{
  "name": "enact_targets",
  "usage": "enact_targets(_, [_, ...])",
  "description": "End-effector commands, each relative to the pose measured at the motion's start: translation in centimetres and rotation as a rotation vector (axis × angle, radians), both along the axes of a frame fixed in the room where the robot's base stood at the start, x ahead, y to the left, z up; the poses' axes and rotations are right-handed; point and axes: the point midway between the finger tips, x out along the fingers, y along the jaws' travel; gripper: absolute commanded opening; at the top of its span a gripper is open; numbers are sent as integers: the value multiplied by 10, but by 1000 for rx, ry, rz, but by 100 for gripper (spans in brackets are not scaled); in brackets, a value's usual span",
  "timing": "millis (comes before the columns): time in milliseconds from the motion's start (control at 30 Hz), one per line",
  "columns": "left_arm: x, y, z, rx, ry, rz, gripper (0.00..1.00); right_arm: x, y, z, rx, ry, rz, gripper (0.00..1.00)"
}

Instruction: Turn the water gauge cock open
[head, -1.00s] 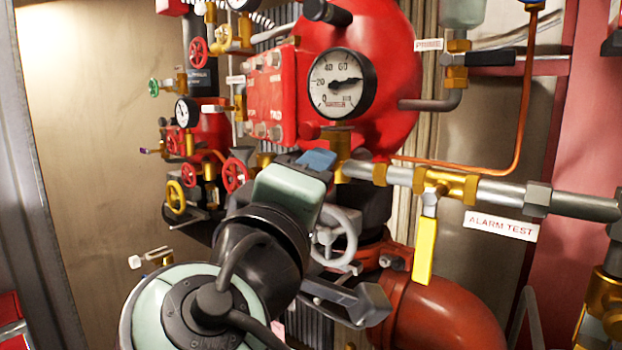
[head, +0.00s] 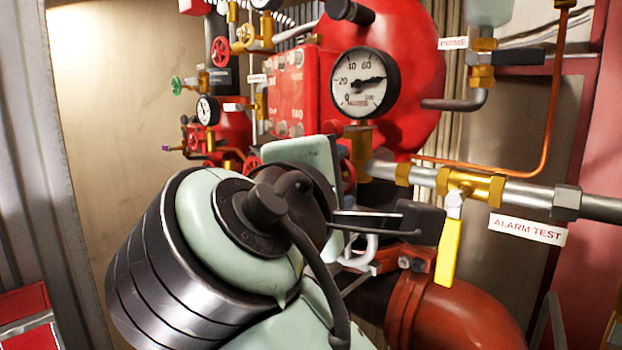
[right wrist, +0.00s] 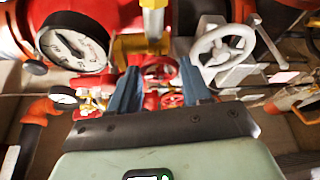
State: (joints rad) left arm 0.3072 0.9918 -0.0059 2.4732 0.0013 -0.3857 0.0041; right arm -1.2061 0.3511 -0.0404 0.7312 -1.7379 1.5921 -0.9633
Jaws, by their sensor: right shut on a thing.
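A large round gauge (head: 365,83) stands on a brass fitting (head: 358,133) in front of the red valve body; the gauge also shows upper left in the right wrist view (right wrist: 75,43). A red handwheel (right wrist: 160,69) shows between my right fingertips in that view, and I take it as the water gauge cock. My right gripper (right wrist: 160,78) is shut on it, with a blue finger on either side. In the head view my right wrist covers most of this spot; only a bit of red (head: 347,174) shows beside the gripper. My left gripper is not in view.
A yellow lever (head: 450,250) hangs from the brass valve (head: 470,187) by the alarm test label (head: 527,228), right of my wrist. A large red pipe elbow (head: 450,315) lies below. A grey handwheel (right wrist: 222,46) is close to the right finger in the wrist view.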

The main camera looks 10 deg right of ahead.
Motion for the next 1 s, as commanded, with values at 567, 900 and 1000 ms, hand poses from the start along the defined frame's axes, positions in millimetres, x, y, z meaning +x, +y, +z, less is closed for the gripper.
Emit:
enact_targets(567, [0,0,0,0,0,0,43,0,-1,1,-4,0,0,74])
enact_targets(900, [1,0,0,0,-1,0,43,0,-1,2,2,-14,0,74])
enact_targets(1000, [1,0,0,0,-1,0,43,-1,-2,2,23,-41,0,74])
